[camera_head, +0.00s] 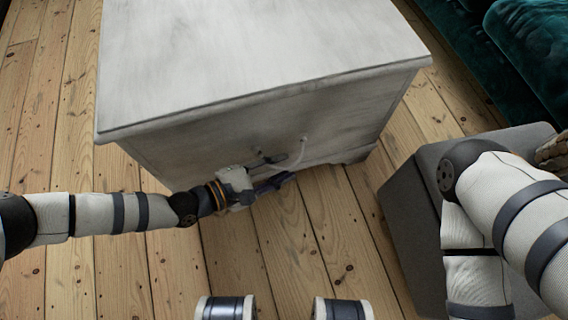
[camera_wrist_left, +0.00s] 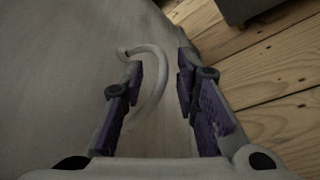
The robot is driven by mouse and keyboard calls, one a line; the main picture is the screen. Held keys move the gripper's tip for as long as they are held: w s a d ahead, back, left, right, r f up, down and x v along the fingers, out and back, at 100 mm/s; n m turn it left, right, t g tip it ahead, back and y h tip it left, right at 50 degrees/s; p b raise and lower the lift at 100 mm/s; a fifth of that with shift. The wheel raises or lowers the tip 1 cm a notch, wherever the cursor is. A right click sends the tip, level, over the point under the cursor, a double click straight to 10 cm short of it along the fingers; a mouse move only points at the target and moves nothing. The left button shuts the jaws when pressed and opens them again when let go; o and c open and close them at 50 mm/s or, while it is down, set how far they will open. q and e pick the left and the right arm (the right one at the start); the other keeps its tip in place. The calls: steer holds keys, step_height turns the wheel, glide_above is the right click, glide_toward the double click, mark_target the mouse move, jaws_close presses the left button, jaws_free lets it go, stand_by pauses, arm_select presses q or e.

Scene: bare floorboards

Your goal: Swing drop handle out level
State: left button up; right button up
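A whitewashed chest (camera_head: 250,55) stands ahead of me, and its front bears a pale curved drop handle (camera_head: 301,151). In the left wrist view the handle (camera_wrist_left: 159,72) bows out from the chest front in a hooked curve. My left gripper (camera_head: 275,170) is at the chest front, beside the handle.
A grey block-shaped seat (camera_head: 405,225) stands at the right, under my right arm. A dark green sofa (camera_head: 530,45) is at the top right. Bare floorboards (camera_head: 300,235) lie clear in front of the chest and to its left.

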arm_select(q)
steer(key=shift+x, duration=0.8)
steer(key=shift+c, duration=0.6)
jaws_close()
steer(key=shift+w+r+n, duration=0.1)
steer(key=shift+r+n, duration=0.2)
steer(key=shift+r, duration=0.1)
steer(key=shift+g+p, duration=0.3)
steer(key=shift+o, duration=0.6)
jaws_free()
